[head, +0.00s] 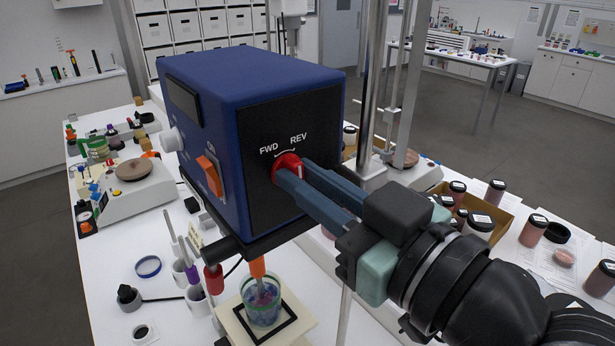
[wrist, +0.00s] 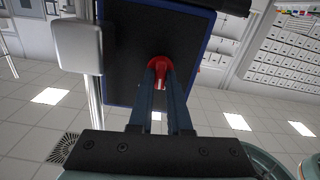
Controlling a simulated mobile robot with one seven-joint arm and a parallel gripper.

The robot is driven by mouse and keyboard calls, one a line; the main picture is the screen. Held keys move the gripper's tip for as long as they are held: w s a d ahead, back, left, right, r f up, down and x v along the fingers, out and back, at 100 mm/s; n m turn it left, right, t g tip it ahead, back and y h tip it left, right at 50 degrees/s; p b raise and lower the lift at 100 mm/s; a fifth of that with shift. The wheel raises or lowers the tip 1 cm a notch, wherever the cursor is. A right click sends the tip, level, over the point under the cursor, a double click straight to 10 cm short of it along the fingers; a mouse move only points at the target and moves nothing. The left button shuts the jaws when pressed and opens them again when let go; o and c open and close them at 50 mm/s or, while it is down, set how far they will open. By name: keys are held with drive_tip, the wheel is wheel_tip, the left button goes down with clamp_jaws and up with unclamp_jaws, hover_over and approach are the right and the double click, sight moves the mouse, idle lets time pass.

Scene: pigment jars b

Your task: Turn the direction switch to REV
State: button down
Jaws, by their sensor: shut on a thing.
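The direction switch (head: 288,164) is a round red knob on the black front panel of a blue stirrer motor box (head: 250,85). FWD is printed at its upper left and REV at its upper right. A white mark shows on the knob between my fingers, but its exact setting is hard to tell. My gripper (head: 297,172) has its two blue fingers on either side of the knob, shut on it. In the wrist view the red knob (wrist: 159,66) sits between the fingertips (wrist: 160,75). The fingers hide part of the knob.
An orange ON switch (head: 209,175) is on the box's side. Below the box, a stirrer reaches into a glass beaker (head: 262,302) on a square plate. Metal rods (head: 372,80) stand behind my gripper. Jars and a cardboard box (head: 505,212) stand at right on the white table.

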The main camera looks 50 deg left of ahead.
drive_tip(key=m+p, duration=0.1)
drive_tip(key=m, duration=0.2)
drive_tip(key=shift+w+r+m, duration=0.1)
drive_tip(key=shift+m, duration=0.3)
drive_tip(key=shift+m+p, duration=0.6)
drive_tip(key=shift+m, duration=0.9)
drive_tip(key=c, duration=0.9)
unclamp_jaws()
drive_tip(key=shift+o, duration=0.2)
drive_tip(key=shift+d, duration=0.1)
